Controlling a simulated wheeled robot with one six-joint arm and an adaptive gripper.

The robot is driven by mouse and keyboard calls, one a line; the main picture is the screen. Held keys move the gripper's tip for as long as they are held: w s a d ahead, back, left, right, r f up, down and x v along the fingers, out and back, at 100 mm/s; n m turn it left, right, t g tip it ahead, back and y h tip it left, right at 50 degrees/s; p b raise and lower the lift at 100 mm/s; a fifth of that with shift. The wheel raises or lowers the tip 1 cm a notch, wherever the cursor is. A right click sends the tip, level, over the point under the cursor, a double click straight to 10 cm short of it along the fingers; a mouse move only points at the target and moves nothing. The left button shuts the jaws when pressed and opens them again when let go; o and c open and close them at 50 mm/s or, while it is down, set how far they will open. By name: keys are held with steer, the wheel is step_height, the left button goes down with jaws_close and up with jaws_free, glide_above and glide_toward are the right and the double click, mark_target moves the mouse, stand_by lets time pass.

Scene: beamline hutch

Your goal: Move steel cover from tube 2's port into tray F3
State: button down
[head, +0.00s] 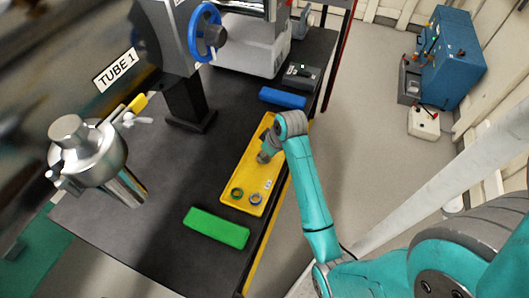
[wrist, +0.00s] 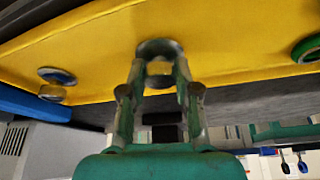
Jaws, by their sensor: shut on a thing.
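My gripper (head: 264,157) is over the yellow tray (head: 233,171) in the head view, pointing down at its middle. In the wrist view my gripper (wrist: 160,68) is shut on a round, dark grey metal piece (wrist: 160,46), seemingly the steel cover, right against or just above the yellow tray (wrist: 230,35). I cannot tell whether it touches the tray floor. The tray's small label is too blurred to read surely. Tube 2's port is not identifiable; only a TUBE 1 sign (head: 115,70) is legible.
A green-rimmed ring (head: 237,193) and a blue-grey ring (head: 256,199) lie at the tray's near end. A green block (head: 216,228) and a blue block (head: 283,98) flank the tray on the dark table (head: 165,225). A steel vessel (head: 88,155) stands at left.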

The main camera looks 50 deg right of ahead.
steer(key=shift+f, duration=0.1)
steer(key=c, duration=0.8)
jaws_free()
steer(key=shift+c, duration=0.2)
steer(key=v, duration=0.7)
steer(key=shift+r, duration=0.45)
steer(key=shift+s, duration=0.1)
